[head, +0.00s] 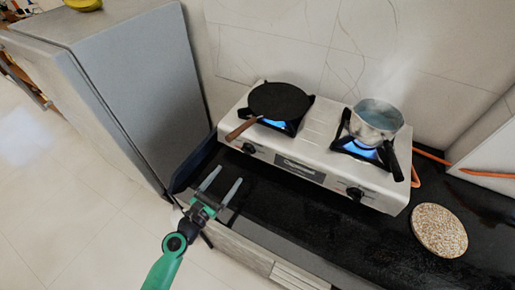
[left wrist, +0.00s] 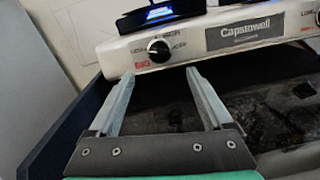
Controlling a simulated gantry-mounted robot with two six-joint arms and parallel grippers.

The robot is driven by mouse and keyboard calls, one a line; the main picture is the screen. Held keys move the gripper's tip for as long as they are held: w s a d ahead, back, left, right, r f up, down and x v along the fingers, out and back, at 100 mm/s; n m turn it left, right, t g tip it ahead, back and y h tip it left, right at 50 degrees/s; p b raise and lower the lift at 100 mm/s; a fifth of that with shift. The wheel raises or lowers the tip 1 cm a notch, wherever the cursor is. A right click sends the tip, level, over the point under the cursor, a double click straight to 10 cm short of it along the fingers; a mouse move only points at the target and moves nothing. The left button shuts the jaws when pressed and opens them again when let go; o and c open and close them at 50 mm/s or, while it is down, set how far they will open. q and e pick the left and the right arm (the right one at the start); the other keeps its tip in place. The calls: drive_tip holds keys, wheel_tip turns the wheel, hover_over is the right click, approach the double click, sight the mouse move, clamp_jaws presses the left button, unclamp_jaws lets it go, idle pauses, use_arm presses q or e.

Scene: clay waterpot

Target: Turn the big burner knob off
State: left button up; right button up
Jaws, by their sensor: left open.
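The big burner knob (head: 249,148) is a round dark knob with a light pointer line on the white stove's front panel, at the left end. In the left wrist view the knob (left wrist: 158,49) has a red "BIG" label at its lower left. A blue flame (head: 272,123) burns under the pan above it. My left gripper (head: 228,174) is open and empty, in front of and a little below the knob. In the left wrist view the gripper's fingertips (left wrist: 159,73) point at the panel just below the knob, with the knob centred between them, apart from it. My right gripper is not in view.
A dark flat pan (head: 279,100) with a wooden handle sits on the left burner. A steaming pot (head: 377,119) stands on the lit right burner, above a second knob (head: 355,193). A grey fridge (head: 140,90) stands left. A round cork mat (head: 439,230) lies on the dark counter.

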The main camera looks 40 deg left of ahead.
sight(244, 153)
use_arm(q)
drive_tip(key=shift+s+a, duration=0.1)
drive_tip(key=shift+w+a, duration=0.1)
drive_tip(key=shift+w, duration=0.25)
drive_tip(key=w, duration=0.3)
drive_tip(key=w+a+b, duration=0.1)
drive_tip(key=w, duration=0.3)
drive_tip(key=w+b, duration=0.1)
drive_tip(key=w, duration=0.2)
drive_tip(key=shift+w+a+r, duration=0.1)
drive_tip(key=shift+w+a, duration=0.15)
drive_tip(key=shift+w, duration=0.05)
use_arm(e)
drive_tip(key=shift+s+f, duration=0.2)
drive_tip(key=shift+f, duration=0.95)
use_arm(q)
clamp_jaws()
